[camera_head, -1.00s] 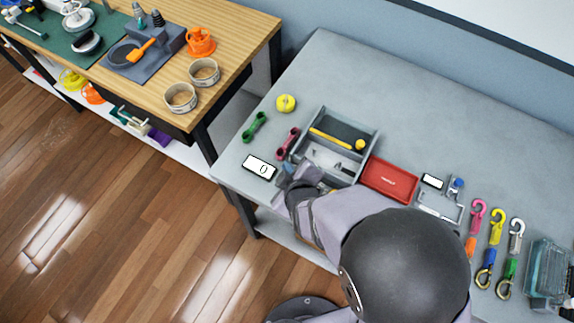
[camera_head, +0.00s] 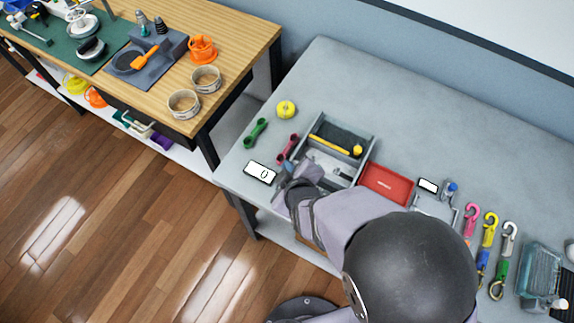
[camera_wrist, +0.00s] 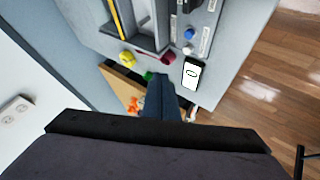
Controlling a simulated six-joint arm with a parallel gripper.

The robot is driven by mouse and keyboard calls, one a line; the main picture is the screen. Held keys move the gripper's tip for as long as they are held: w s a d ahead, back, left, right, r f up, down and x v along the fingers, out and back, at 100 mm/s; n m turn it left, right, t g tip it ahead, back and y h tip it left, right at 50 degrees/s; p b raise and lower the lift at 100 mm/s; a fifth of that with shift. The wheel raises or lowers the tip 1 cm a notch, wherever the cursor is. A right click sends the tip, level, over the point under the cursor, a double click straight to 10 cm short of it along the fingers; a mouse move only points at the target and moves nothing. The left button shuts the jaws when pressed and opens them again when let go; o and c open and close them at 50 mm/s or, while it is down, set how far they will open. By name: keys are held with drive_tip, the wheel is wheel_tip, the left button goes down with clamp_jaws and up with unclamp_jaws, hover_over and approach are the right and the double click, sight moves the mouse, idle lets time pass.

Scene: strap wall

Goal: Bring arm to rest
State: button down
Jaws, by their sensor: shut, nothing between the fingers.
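My gripper (camera_head: 284,184) is low over the front edge of the grey table (camera_head: 420,130), just in front of the grey divided tray (camera_head: 369,140). In the wrist view, its closed fingers (camera_wrist: 161,84) point toward the table, with nothing visible between them. My forearm and wrist hide part of the table front in the head view. The fingertips are small and partly covered there, so contact with the tray or table cannot be told.
A white display (camera_head: 260,173), a red wrench-like piece (camera_head: 288,147), a green one (camera_head: 255,133) and a yellow roll (camera_head: 286,109) lie near the gripper. A red tray (camera_head: 385,182) and several coloured hooks (camera_head: 490,228) are to the right. The table's back is clear.

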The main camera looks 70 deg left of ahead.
drive_tip(key=w+d+r+m+t+h, duration=0.15)
drive_tip(key=w+d+m, duration=0.3)
drive_tip(key=w, duration=0.45)
drive_tip(key=w+d+r+m+t+h, duration=0.1)
drive_tip(key=w+d+m+h, duration=0.3)
drive_tip(key=w, duration=0.6)
drive_tip(key=w+d+r+m, duration=0.1)
drive_tip(key=w+d+m, duration=0.1)
drive_tip(key=w+d, duration=0.35)
drive_tip(key=w+d+m, duration=0.2)
drive_tip(key=w+d, duration=0.1)
drive_tip(key=d, duration=0.5)
drive_tip(key=w+d+r+m+h, duration=0.2)
drive_tip(key=d+m, duration=0.4)
drive_tip(key=d, duration=0.9)
drive_tip(key=s+d+r+m+g+h, duration=0.1)
drive_tip(key=s+d+m, duration=0.2)
drive_tip(key=d, duration=0.4)
drive_tip(key=s+d+r+m+g, duration=0.1)
drive_tip(key=s+d+m+g, duration=0.1)
drive_tip(key=d+m, duration=0.3)
drive_tip(key=s+d, duration=0.1)
drive_tip(key=d, duration=0.1)
drive_tip(key=shift+d+h, duration=0.35)
